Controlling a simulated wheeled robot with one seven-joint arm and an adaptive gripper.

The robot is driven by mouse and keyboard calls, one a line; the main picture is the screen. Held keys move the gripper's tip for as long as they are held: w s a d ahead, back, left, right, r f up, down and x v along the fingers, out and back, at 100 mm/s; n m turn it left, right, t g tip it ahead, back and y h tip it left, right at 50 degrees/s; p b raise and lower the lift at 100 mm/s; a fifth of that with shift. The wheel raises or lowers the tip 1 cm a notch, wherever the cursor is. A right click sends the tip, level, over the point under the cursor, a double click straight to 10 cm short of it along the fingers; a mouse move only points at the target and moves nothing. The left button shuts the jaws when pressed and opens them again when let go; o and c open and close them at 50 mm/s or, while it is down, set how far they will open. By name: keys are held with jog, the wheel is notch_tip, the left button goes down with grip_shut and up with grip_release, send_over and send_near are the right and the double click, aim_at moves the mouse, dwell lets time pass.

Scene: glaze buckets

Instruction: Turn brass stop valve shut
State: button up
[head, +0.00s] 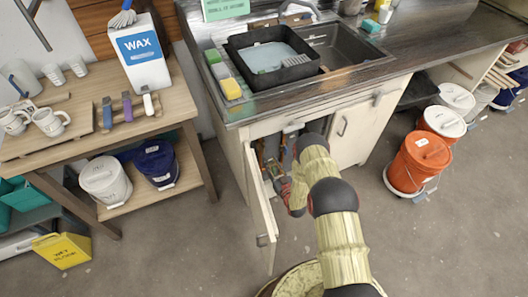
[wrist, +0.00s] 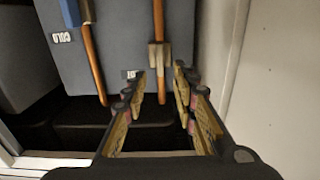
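In the wrist view, a brass-coloured fitting (wrist: 158,56), which looks like the stop valve, sits on the right copper pipe (wrist: 161,90) against a grey panel. My gripper (wrist: 160,76) is open, its two fingers apart with nothing between their tips that I can see gripped. The fitting shows in the gap beyond the fingertips; I cannot tell its exact distance. A label (wrist: 129,74) beside the pipe is partly hidden by the left finger. In the head view, my gripper (head: 273,172) reaches into the open cupboard under the sink; the valve is not clear there.
A left copper pipe (wrist: 88,65) has a blue part (wrist: 70,12) at its top and an upside-down "COLD" label (wrist: 63,37) beside it. The open cupboard door (head: 261,215) stands left of my arm. A pale wall (wrist: 265,75) is close on the right. Orange buckets (head: 419,163) stand right.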

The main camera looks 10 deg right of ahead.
aim_at(264, 150)
jog(key=w+b, duration=0.1)
jog(key=w, duration=0.2)
jog(key=w+a+b, duration=0.1)
jog(key=w, duration=0.3)
jog(key=shift+w+a, duration=0.15)
jog(key=shift+a, duration=0.05)
grip_shut()
dwell(0.4)
